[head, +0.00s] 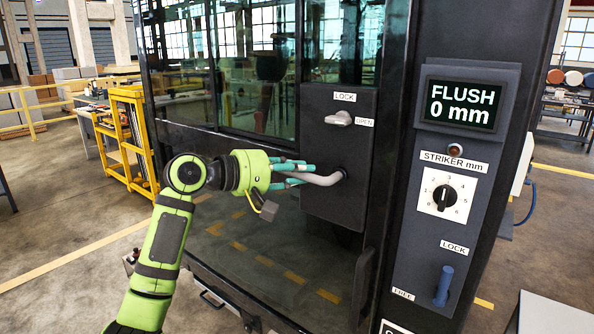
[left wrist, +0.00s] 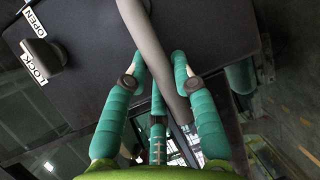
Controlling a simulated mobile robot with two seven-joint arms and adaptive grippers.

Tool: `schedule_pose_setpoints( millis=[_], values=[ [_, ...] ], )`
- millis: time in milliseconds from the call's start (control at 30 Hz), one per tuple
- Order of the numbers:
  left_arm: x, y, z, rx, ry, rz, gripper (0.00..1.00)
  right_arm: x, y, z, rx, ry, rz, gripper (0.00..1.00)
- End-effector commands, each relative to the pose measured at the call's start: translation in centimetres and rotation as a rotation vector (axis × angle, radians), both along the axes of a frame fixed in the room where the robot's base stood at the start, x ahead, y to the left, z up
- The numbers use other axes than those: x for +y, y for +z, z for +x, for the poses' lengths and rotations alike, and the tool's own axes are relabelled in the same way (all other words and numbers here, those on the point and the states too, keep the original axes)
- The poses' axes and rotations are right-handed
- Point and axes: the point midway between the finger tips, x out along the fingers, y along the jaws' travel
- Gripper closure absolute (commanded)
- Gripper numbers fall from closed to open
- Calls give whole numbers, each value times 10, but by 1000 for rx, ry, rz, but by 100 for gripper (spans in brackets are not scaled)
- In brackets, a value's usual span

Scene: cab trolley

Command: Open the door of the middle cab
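The cab door (head: 240,235) is dark-framed with large glass panes and looks closed. Its black lock plate (head: 335,212) carries a small grey latch knob (head: 339,118) between LOCK and OPEN labels; the knob also shows in the left wrist view (left wrist: 42,55). Below it a curved grey door handle (head: 322,180) sticks out to the left. My left gripper (head: 291,174) is at the free end of this handle. In the left wrist view the handle (left wrist: 158,50) runs between its teal fingers, with narrow gaps at the fingertips; the fingers look open around it. My right gripper is not in view.
Right of the door, a dark post carries a display (head: 461,104) reading FLUSH 0 mm, a STRIKER mm dial (head: 445,198) and a blue lever (head: 443,286) with LOCK and FREE labels. A yellow rack (head: 128,140) stands at the left. The floor at lower left is clear.

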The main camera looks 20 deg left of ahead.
Motion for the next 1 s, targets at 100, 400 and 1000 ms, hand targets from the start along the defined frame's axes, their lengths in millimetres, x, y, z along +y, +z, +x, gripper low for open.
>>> schedule_pose_setpoints(
  millis=[100,400,1000],
  values=[
    [0,0,0,0,1,2,100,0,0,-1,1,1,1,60],
    [0,-3,0,13,0,-27,100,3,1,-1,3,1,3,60],
    [-4,-32,-1,156,1,-412,100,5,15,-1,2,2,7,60]
  ],
)
